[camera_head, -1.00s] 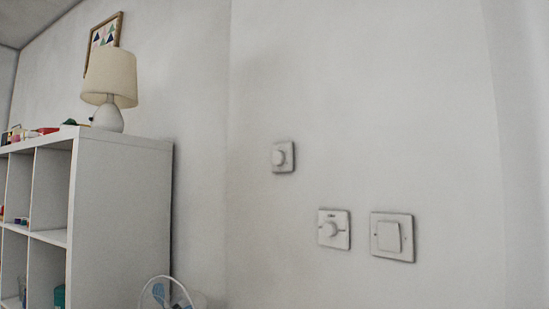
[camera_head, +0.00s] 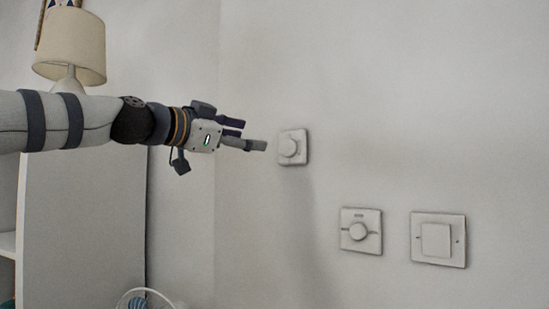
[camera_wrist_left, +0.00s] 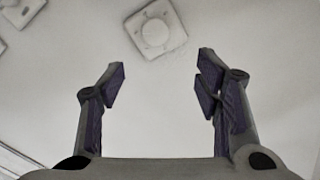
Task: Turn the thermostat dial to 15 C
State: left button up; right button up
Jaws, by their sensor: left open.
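Two white square wall plates with round knobs are in the head view, an upper dial (camera_head: 292,147) and a lower dial (camera_head: 360,231). I cannot tell for certain which is the thermostat. My left gripper (camera_head: 253,136) points right, just left of the upper dial and apart from it. In the left wrist view my left gripper (camera_wrist_left: 160,72) is open and empty. A dial (camera_wrist_left: 155,32) with faint marks around its knob lies beyond the fingertips, near the top of that view. Its setting is too small to read. My right gripper is not in view.
A flat wall switch (camera_head: 437,240) sits right of the lower dial. A white shelf unit (camera_head: 85,225) stands at left, with a cream lamp (camera_head: 75,45) partly behind my arm. A round white-rimmed fan-like object (camera_head: 146,299) is at the bottom. The wall around the plates is clear.

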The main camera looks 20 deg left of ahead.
aim_at(286, 147)
pick_arm(q)
jog(key=x, duration=0.8)
jog(key=f+b+x, duration=0.1)
jog(key=x, duration=0.2)
jog(key=shift+w+d+f, duration=0.1)
jog(key=shift+w+d, duration=0.15)
jog(key=shift+w, duration=0.1)
jog(key=shift+c, duration=0.4)
jog(key=c, duration=1.1)
